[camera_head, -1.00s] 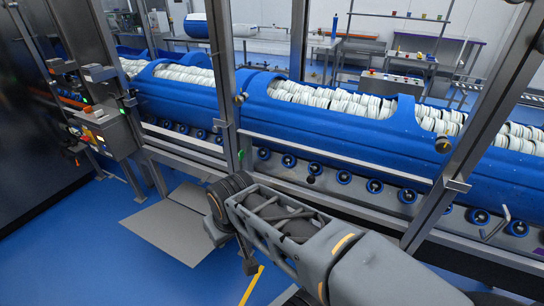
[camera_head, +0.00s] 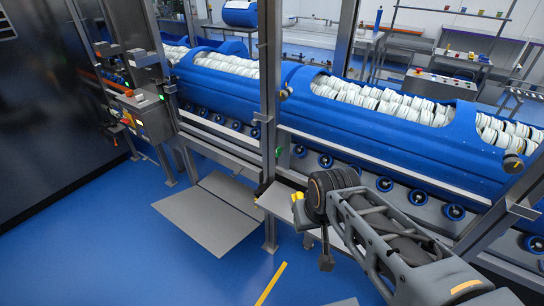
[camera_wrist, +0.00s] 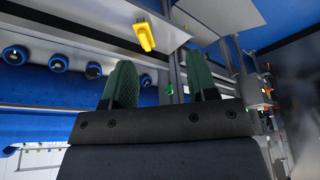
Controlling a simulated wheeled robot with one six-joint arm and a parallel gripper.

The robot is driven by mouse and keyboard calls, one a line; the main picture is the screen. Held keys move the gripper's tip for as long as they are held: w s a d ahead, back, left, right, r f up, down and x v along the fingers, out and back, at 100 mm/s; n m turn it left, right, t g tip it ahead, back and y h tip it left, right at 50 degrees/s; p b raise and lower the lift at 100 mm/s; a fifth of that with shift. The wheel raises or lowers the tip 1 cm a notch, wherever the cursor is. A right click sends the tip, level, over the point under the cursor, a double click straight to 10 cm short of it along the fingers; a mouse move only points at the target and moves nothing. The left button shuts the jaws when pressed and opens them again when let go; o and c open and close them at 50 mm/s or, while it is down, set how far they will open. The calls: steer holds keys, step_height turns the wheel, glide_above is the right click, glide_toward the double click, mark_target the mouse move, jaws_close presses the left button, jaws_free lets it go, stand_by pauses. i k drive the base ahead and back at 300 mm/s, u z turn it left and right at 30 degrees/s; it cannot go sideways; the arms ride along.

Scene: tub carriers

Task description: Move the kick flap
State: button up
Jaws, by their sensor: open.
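A light grey panel (camera_head: 284,201) juts out below the conveyor's front rail in the head view and looks like the kick flap. In the head view my fingers are hidden behind the wrist.
Blue tubs (camera_head: 390,125) full of white discs stand on the roller conveyor. A steel post (camera_head: 269,110) rises just left of my wrist. More grey plates (camera_head: 210,219) lie low at the left. A control box (camera_head: 146,116) stands further left. Blue floor in front is clear.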

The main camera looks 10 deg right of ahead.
mark_target(215, 226)
steer(key=k, duration=0.5)
steer(key=u, duration=0.95)
steer(key=i, duration=1.25)
steer(key=u, duration=0.75)
steer(key=i, duration=1)
steer(key=z, duration=0.05)
